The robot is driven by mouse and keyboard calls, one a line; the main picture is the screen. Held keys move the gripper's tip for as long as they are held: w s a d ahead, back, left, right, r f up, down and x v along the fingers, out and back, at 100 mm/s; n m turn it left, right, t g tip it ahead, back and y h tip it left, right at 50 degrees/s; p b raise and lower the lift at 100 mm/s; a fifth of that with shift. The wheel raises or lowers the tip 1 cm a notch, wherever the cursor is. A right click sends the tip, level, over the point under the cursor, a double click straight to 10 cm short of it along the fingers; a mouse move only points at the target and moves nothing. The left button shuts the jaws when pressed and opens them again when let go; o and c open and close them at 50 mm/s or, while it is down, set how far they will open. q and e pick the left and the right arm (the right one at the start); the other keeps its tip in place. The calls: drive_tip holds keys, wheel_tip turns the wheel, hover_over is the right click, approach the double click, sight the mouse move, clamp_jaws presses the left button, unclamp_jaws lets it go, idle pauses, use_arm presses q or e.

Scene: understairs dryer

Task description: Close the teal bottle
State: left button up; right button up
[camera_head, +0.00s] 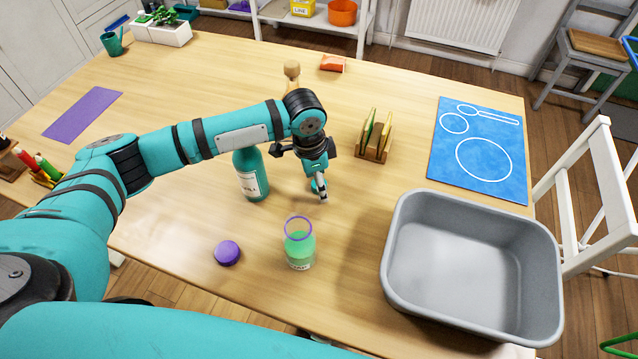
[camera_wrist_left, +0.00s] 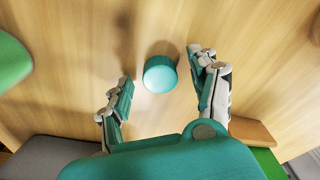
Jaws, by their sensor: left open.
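The teal bottle (camera_head: 251,176) stands upright on the wooden table in the head view, with a pale label on its front. My left arm passes in front of its top, so its mouth is hidden. A round teal cap (camera_wrist_left: 160,74) lies on the table in the left wrist view, between and just beyond the fingertips. My left gripper (camera_head: 321,190) points down at the table to the right of the bottle. It is open, with its fingers apart (camera_wrist_left: 165,90) and nothing held. The cap is mostly hidden by the gripper in the head view. My right gripper is not in view.
A jar with green contents (camera_head: 299,252) and a purple lid (camera_head: 228,253) are nearer the front. A wooden rack (camera_head: 374,140) stands right of the gripper. A grey tub (camera_head: 402,225) fills the front right. A wooden-topped object (camera_head: 292,72) stands behind my arm.

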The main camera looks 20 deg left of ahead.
use_arm(q)
drive_tip(key=shift+c, duration=0.2)
drive_tip(key=c, duration=0.7)
drive_tip(key=shift+c, duration=0.2)
wheel_tip(320, 180, up, 10)
